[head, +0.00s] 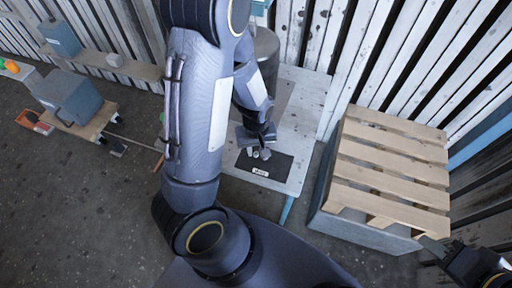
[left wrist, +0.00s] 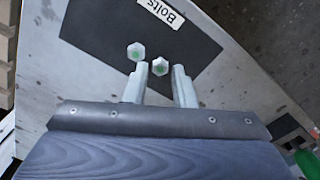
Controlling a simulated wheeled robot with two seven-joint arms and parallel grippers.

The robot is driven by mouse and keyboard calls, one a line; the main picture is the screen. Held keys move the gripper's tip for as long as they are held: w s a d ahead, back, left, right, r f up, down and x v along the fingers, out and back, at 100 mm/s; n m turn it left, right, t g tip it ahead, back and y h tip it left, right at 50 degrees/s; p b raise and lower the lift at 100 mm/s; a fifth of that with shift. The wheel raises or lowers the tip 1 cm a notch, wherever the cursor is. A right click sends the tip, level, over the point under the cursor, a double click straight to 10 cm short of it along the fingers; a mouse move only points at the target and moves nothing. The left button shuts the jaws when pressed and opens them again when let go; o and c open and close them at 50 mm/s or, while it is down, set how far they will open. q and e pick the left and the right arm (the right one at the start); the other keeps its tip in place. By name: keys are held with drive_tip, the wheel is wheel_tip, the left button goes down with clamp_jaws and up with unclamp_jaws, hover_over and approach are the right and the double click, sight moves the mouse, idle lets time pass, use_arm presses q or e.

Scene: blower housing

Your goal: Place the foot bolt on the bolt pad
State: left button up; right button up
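The black bolt pad (head: 282,166) lies on a pale table and carries a white label reading "Bolts" (left wrist: 161,13). In the left wrist view, two hex bolts with green-marked heads are on the pad: one bolt (left wrist: 136,52) at the left, another bolt (left wrist: 159,66) to its right. I cannot tell which is the foot bolt. My left gripper (head: 258,152) is low over the pad. Its fingers (left wrist: 161,72) are apart, with the right-hand bolt between or just beyond the tips and no clear contact. My right gripper (head: 436,250) is at the lower right; its finger opening is unclear.
The pale table (head: 307,100) has bare room around the pad, with a dark cylinder (head: 265,55) at its back. A wooden pallet (head: 390,165) on a grey box stands to the right. A cart with a grey-blue case (head: 68,97) stands at the left.

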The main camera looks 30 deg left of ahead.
use_arm(q)
drive_tip(key=shift+r, duration=0.1)
drive_tip(key=shift+r, duration=0.35)
wheel_tip(320, 180, up, 11)
drive_tip(key=p, duration=0.5)
drive_tip(key=s+d+r+m+t+h, duration=0.2)
drive_tip(key=s+r, duration=0.3)
drive_tip(key=r, duration=0.3)
drive_tip(key=s+d+r+m+t+h, duration=0.1)
drive_tip(key=s+d+r+m+t, duration=0.1)
drive_tip(key=s+r+m, duration=0.3)
wheel_tip(320, 180, up, 3)
drive_tip(key=shift+s+f+t+h, duration=0.1)
drive_tip(key=shift+s+t+h, duration=0.3)
drive_tip(key=shift+s+t, duration=0.35)
drive_tip(key=shift+w, duration=0.15)
wheel_tip(320, 180, up, 14)
drive_tip(key=p, duration=1.4)
drive_tip(key=shift+r, duration=0.25)
